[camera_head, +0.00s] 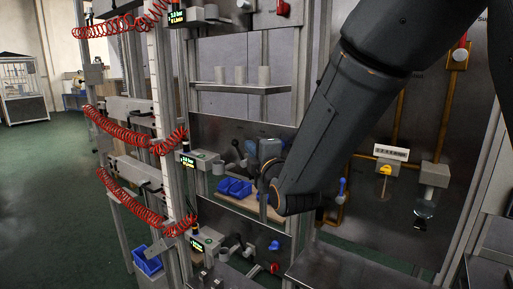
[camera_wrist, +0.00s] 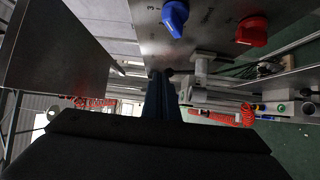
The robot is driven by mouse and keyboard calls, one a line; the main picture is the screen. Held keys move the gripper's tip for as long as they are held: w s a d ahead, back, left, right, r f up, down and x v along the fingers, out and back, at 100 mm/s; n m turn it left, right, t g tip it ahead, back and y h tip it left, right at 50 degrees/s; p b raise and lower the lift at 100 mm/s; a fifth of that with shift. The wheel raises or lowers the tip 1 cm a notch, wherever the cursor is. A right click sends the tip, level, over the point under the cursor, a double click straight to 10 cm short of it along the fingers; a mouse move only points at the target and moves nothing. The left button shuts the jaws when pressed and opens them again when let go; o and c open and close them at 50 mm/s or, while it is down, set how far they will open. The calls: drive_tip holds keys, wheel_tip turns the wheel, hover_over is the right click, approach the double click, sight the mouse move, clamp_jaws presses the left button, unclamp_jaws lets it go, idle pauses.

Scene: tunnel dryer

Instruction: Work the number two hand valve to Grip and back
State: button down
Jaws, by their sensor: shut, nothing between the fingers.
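Several hand valves with dark levers sit on the metal panels of the rack; a middle one (camera_head: 236,156) and a lower one (camera_head: 236,248) show in the head view. I cannot read which is number two. My gripper (camera_head: 263,212) hangs in front of the rack, between the middle and lower panels, partly hidden by my arm. In the wrist view my gripper (camera_wrist: 160,76) is shut and empty, with its fingers together. A blue knob (camera_wrist: 174,17) and a red knob (camera_wrist: 252,30) on a metal panel lie beyond it, apart from the fingers. No valve lever is clear there.
Red coiled hoses (camera_head: 125,118) hang along the rack's left side. Blue bins (camera_head: 234,187) stand on a shelf behind my gripper. A panel with yellow pipes (camera_head: 398,110) is at the right. Green floor (camera_head: 50,190) lies open at the left.

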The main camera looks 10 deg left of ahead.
drive_tip(key=s+d+r+b, duration=0.2)
drive_tip(key=s+r, duration=0.1)
drive_tip(key=s, duration=0.3)
drive_tip(key=shift+s+d, duration=0.35)
